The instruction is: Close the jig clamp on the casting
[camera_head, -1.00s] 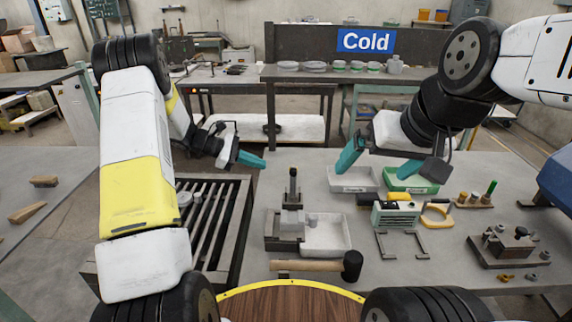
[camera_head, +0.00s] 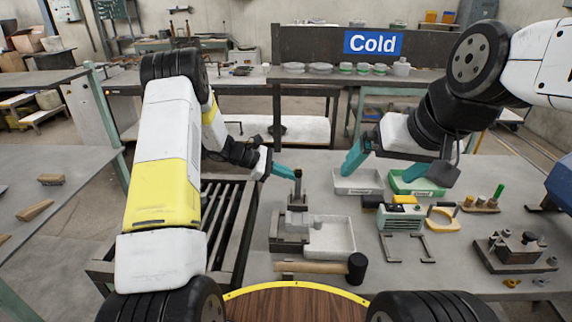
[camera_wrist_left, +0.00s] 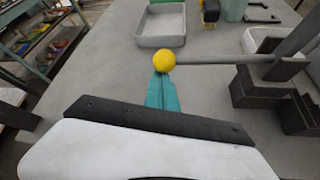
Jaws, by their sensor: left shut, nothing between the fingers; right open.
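The jig (camera_head: 288,240), a grey block with a dark upright post (camera_head: 297,187), stands on the table in the middle of the head view. In the left wrist view its lever (camera_wrist_left: 222,59) runs leftward from the dark jig (camera_wrist_left: 262,90) to a yellow ball knob (camera_wrist_left: 164,61). The knob is hidden in the head view. My left gripper (camera_head: 284,172) is shut and empty, its teal fingertips (camera_wrist_left: 163,78) right at the knob; I cannot tell whether they touch. I cannot clearly make out the casting in the jig. My right gripper (camera_head: 383,165) is open and empty above the trays.
A pale tray (camera_head: 350,240) sits right of the jig, a mallet (camera_head: 320,267) in front. A grey tray (camera_head: 358,186) and a green tray (camera_head: 418,190) lie behind. A slatted rack (camera_head: 228,225) is left. A small green-grey device (camera_head: 402,218) and a dark fixture (camera_head: 515,248) stand right.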

